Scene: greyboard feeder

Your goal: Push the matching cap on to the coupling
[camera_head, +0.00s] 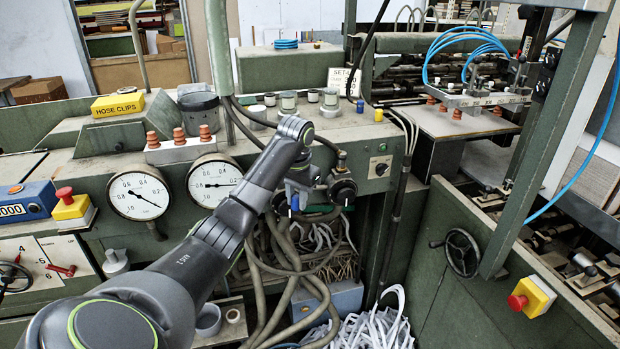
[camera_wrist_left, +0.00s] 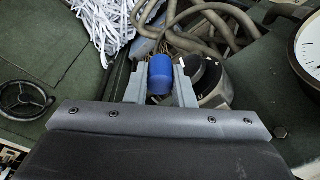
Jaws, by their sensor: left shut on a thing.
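My left gripper (camera_head: 297,199) is in front of the machine's front panel, near its middle. It is shut on a blue cap (camera_wrist_left: 160,75), which shows between the two fingers in the left wrist view. In the head view a bit of the blue cap (camera_head: 295,203) shows below the wrist. A dark round fitting (camera_wrist_left: 207,76) also shows beside the fingers in the wrist view. I cannot tell whether the cap touches any coupling. My right gripper is not in view.
Thick hoses (camera_head: 283,265) hang below the gripper, with white paper strips (camera_head: 375,328) lower right. Two gauges (camera_head: 139,194) are on the panel at left. A small blue piece (camera_head: 360,106) and a yellow one (camera_head: 378,114) stand on the top ledge. A handwheel (camera_head: 462,253) is at right.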

